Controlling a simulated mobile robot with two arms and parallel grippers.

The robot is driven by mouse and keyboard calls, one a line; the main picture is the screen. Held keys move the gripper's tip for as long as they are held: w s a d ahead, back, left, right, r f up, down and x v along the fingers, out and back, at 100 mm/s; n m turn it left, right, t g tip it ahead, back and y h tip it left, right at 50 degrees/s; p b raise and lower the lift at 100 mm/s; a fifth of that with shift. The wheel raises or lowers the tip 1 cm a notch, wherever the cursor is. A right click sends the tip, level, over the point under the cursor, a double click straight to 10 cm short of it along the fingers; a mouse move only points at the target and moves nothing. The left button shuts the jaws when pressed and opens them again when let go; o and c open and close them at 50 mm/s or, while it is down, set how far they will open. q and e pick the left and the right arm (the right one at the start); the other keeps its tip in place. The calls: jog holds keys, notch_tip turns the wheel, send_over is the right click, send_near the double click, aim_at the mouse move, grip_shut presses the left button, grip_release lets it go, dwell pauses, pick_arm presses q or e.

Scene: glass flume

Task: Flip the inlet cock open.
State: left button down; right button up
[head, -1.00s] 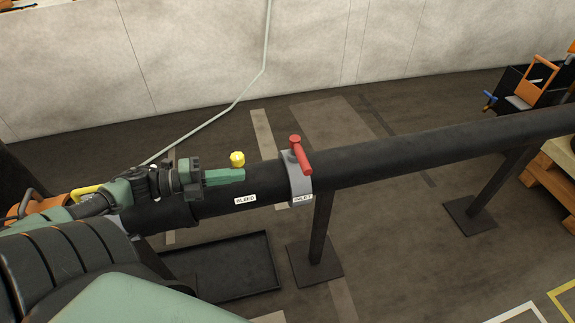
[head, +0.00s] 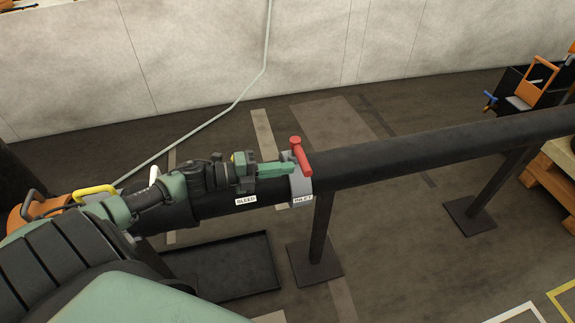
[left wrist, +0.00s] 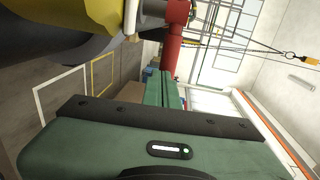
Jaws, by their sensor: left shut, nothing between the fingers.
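The inlet cock has a red handle (head: 302,160) on a grey collar (head: 301,187) around the black pipe, above a white inlet label (head: 303,200). The handle lies crosswise to the pipe, its thicker red end at the far side. My left gripper (head: 289,168) is shut and empty, its green fingertips at the left side of the handle. I cannot tell whether they touch it. In the left wrist view the shut fingers (left wrist: 165,91) point toward the red handle (left wrist: 175,30). My right gripper is not in view.
A black tray (head: 225,268) lies on the floor below. Posts (head: 320,230) hold the pipe up. The space above the pipe to the right is clear.

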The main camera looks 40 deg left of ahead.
pick_arm(q)
jog(key=shift+w+d, duration=0.4)
jog(key=shift+w, duration=0.05)
jog(key=shift+r, duration=0.1)
